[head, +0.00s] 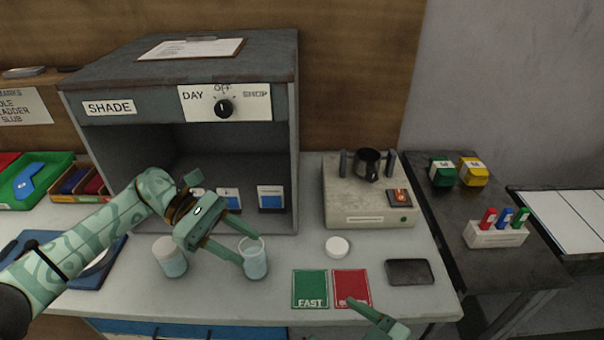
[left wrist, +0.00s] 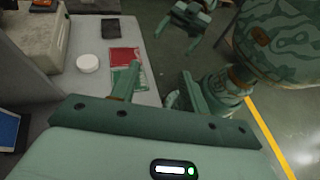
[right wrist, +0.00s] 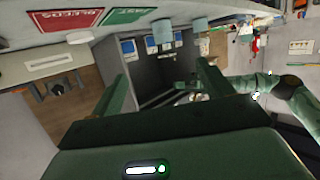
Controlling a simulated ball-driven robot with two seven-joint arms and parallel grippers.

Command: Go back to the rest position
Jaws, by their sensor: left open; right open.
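My left gripper (head: 248,246) reaches in from the left over the worktop, in front of the grey SHADE box (head: 292,150). Its fingers are spread and overlap a clear beaker (head: 256,266) in the head view. In the left wrist view my left gripper (left wrist: 160,82) has nothing between its fingers. My right gripper (head: 370,308) shows only in part at the bottom edge of the head view, by the red card (head: 350,284). In the right wrist view my right gripper (right wrist: 164,78) has its fingers apart and empty, and faces the box.
A second beaker (head: 170,258) stands left of the first. A white round lid (head: 337,247), green FAST card (head: 310,289), dark flat pad (head: 410,272) and grey appliance (head: 345,206) with a dark pot are to the right. A side table (head: 500,275) holds coloured blocks.

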